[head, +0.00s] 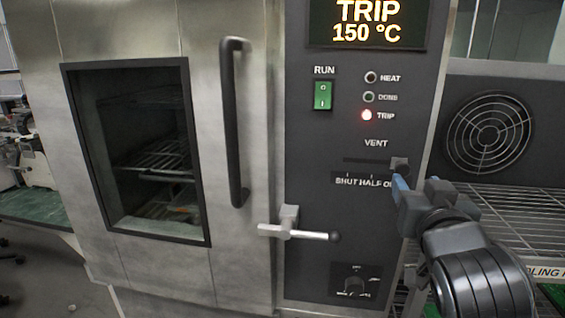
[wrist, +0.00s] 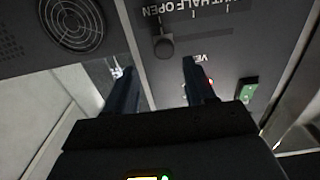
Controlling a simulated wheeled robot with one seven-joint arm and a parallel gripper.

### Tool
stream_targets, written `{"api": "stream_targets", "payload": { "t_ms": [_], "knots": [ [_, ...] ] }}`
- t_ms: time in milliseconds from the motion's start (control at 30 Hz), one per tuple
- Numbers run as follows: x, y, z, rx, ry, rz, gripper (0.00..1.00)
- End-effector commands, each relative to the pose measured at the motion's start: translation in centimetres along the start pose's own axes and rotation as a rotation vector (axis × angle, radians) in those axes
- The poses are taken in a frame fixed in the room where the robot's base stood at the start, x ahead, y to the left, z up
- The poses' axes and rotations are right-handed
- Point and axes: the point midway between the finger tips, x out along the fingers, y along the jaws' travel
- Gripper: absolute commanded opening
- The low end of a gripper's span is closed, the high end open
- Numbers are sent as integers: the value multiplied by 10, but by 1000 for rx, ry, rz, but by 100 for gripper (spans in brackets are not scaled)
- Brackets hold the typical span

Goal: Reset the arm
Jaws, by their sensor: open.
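My gripper (head: 416,187) is open in front of the right side of the oven's dark control panel (head: 325,240). In the wrist view, which shows the panel upside down, its two dark fingers (wrist: 160,60) stand apart. The vent slider knob (head: 399,163) is at the right end of its slot, by the partly hidden OPEN label. In the wrist view the knob (wrist: 163,47) appears between and beyond the fingertips. I cannot tell whether they touch it. My arm reaches in from the lower right.
The display (head: 367,23) reads TRIP 150 °C, and the TRIP lamp (head: 367,115) glows red. A green RUN switch (head: 323,95) is on the panel. The door handle (head: 235,120) and latch lever (head: 300,232) stick out to the left. A wire rack (head: 520,215) stands right.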

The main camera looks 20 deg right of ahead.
Motion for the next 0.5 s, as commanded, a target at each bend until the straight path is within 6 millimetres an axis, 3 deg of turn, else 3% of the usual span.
{"api": "stream_targets", "payload": {
  "t_ms": [233,367,500],
  "knots": [
    [-8,-3,14,-27,-9,-31,54],
    [-29,-9,46,-87,-27,-106,54],
    [-64,-16,87,-147,-50,-214,54]
  ]
}}
